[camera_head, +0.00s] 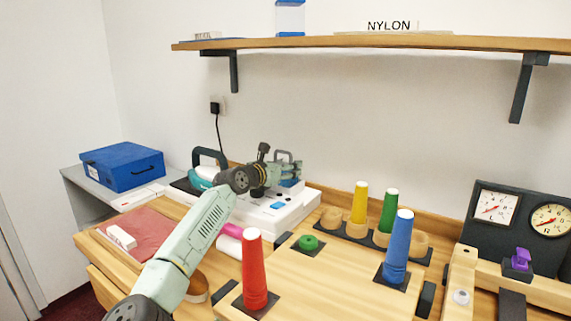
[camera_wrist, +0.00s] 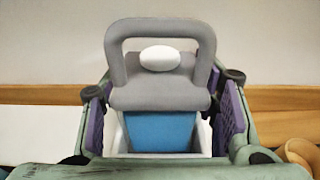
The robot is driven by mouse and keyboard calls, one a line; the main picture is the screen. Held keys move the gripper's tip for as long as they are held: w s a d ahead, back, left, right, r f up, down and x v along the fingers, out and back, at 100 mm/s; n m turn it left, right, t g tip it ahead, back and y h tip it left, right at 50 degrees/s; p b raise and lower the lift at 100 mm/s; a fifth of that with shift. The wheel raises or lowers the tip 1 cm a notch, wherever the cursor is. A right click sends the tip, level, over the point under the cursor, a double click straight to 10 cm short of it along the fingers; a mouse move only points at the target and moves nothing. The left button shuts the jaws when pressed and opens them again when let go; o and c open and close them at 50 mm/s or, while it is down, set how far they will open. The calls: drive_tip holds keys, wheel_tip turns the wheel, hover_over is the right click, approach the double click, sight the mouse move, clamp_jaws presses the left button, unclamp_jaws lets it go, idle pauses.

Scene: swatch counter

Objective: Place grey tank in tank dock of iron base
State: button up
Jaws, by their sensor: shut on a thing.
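The grey tank (camera_wrist: 160,95) has a looped handle, a white oval cap and a blue lower part. My gripper (camera_wrist: 165,118) is shut on it, with purple pads at its two sides. In the head view my gripper (camera_head: 287,172) holds the tank upright over the back right of the white iron base (camera_head: 285,212). White walls flank the tank's blue part in the wrist view. The tank dock is mostly hidden by tank and gripper, and I cannot tell whether the tank is fully seated. A teal iron (camera_head: 203,178) with a dark handle rests on the base's left.
Red (camera_head: 254,270), blue (camera_head: 398,245), yellow (camera_head: 359,202) and green (camera_head: 388,210) cones stand on the counter right of the base. A blue box (camera_head: 122,166) sits on the left shelf. A wall shelf (camera_head: 380,43) runs above. The wall is close behind the base.

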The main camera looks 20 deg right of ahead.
drive_tip(key=shift+f, duration=0.1)
drive_tip(key=o, duration=1.4)
drive_tip(key=shift+c, duration=0.2)
